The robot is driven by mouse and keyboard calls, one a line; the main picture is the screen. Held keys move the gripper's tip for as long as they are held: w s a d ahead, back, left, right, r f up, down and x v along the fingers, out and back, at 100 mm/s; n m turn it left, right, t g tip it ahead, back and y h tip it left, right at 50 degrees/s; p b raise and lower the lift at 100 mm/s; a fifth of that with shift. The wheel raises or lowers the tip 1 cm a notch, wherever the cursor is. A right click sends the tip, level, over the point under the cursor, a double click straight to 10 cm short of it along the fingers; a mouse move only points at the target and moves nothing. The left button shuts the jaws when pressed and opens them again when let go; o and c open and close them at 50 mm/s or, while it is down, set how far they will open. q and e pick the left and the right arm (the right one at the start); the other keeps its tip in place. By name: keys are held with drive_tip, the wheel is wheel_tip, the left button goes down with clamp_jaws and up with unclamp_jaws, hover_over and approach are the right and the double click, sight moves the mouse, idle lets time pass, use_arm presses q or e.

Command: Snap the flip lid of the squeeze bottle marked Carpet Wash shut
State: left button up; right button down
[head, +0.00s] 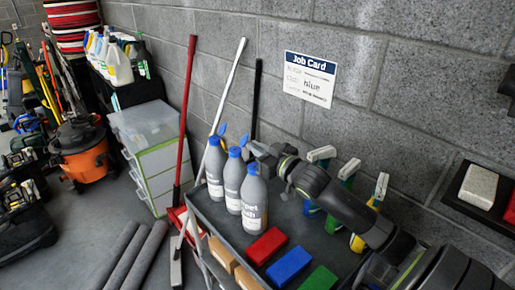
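Three grey squeeze bottles with blue caps stand in a row at the left side of a dark cart top. The nearest bottle (254,203) has a partly visible label that reads like "Carpet Wash". My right gripper (257,152) is at the top of this bottle, in front of or over its cap. Most of the cap is hidden, so I cannot tell how its lid stands. The middle bottle (233,182) and the far bottle (215,168) each have a blue flip lid standing up. Whether my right gripper's fingers are apart is not clear. My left gripper is out of view.
Red (267,245), blue (288,267) and green (319,279) pads lie on the cart (203,207) near the bottles. Several spray bottles (347,183) stand behind my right arm. A job card (310,79) hangs on the wall. Red (184,130) and white poles lean behind the cart.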

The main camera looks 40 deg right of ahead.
drive_tip(key=c, duration=1.6)
unclamp_jaws()
drive_tip(key=shift+f, duration=0.1)
